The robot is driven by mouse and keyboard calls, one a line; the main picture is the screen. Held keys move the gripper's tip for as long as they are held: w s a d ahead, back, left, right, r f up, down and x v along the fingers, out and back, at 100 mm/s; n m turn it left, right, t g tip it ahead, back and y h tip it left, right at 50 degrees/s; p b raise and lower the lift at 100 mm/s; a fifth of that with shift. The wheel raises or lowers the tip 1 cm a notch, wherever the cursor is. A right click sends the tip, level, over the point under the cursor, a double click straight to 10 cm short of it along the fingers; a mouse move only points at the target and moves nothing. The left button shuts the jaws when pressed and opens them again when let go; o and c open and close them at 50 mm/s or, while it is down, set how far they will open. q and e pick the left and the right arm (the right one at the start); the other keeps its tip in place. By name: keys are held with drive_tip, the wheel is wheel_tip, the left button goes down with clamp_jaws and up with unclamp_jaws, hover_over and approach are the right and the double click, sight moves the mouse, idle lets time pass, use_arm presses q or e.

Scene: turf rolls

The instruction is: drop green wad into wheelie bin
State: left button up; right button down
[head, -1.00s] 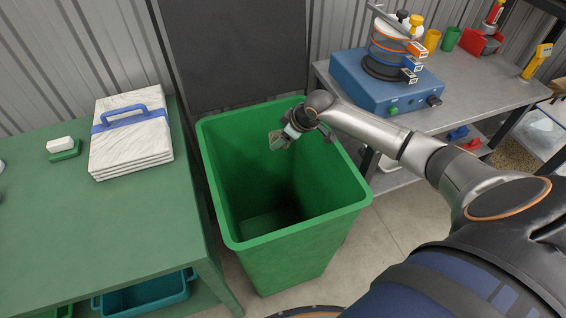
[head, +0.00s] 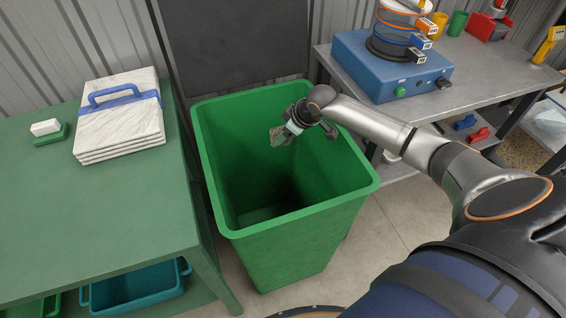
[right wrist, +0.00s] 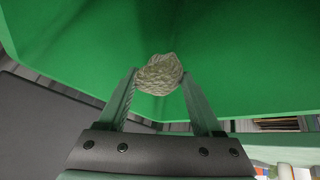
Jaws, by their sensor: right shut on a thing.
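The green wheelie bin (head: 300,222) stands open on the floor between two tables, and its inside looks empty as far as I can see. My right gripper (head: 281,135) is over the bin's opening, near its back right part. It is shut on a small crumpled grey-green wad (head: 276,138). In the right wrist view the wad (right wrist: 159,74) sits between the two fingertips of the gripper (right wrist: 159,80), with the bin's green wall (right wrist: 235,50) behind it. My left gripper is not in view.
A green table (head: 85,215) on the left holds a stack of white marbled slabs (head: 118,130) with a blue handle and a small brush-like block (head: 48,130). A grey bench (head: 445,100) on the right carries a blue machine (head: 375,70). A dark panel (head: 230,45) stands behind the bin.

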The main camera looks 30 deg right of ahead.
unclamp_jaws()
drive_tip(key=p+v, duration=0.1)
drive_tip(key=v, duration=1.1)
drive_tip(key=shift+s+r, duration=0.2)
drive_tip(key=shift+r, duration=0.05)
